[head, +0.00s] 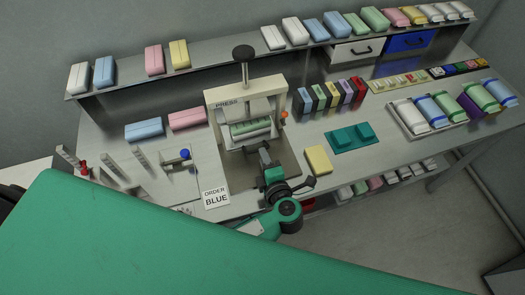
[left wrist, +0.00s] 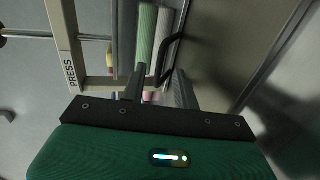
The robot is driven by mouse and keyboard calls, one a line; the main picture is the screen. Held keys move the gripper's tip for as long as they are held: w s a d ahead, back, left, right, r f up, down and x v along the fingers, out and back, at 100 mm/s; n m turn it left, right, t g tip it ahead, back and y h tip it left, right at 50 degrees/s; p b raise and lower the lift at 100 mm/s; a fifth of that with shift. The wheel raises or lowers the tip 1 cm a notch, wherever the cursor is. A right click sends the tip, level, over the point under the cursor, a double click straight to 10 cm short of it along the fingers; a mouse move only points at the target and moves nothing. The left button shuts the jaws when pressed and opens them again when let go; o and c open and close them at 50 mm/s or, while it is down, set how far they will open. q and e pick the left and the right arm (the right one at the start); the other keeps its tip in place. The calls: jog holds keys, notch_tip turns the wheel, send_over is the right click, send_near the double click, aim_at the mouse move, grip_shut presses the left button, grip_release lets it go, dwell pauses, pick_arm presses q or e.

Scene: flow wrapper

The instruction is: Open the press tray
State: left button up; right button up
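The press (head: 282,95) is a cream frame with a lever and black knob on top, standing mid-table. Its tray (head: 228,143) sits inside the frame with a green roll (head: 250,127) on it. In the left wrist view the green roll (left wrist: 147,35) lies beyond my fingers, and a black bar handle (left wrist: 172,58) shows between and just ahead of the fingertips. My left gripper (head: 262,150) is in front of the press opening, its fingers apart; in the left wrist view the gripper (left wrist: 157,75) looks empty. Contact with the handle cannot be told. My right gripper is out of view.
An "ORDER BLUE" card (head: 216,198) stands left of my left arm. A yellow block (head: 318,159) and a teal tray (head: 350,138) lie to the right. Coloured boxes (head: 332,95) stand right of the press. A shelf (head: 215,57) with packs runs behind.

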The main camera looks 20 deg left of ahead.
pick_arm(q)
jog(key=shift+x, duration=0.95)
jog(key=shift+w+a+f, duration=0.1)
jog(key=shift+w+a, duration=0.1)
jog(key=shift+w, duration=0.1)
grip_shut()
jog(key=shift+s, duration=0.1)
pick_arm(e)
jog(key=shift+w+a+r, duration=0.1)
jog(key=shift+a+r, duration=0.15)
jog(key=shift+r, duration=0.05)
pick_arm(q)
jog(key=shift+s+d, duration=0.2)
jog(key=f+v, duration=0.1)
jog(key=v, duration=0.7)
jog(key=f+v, duration=0.1)
jog(key=v, duration=0.3)
jog(key=shift+s+d+f+p, duration=0.3)
jog(key=shift+s+d, duration=0.05)
jog(key=shift+s, duration=0.1)
jog(key=shift+s+d, duration=0.1)
jog(key=shift+s, duration=0.05)
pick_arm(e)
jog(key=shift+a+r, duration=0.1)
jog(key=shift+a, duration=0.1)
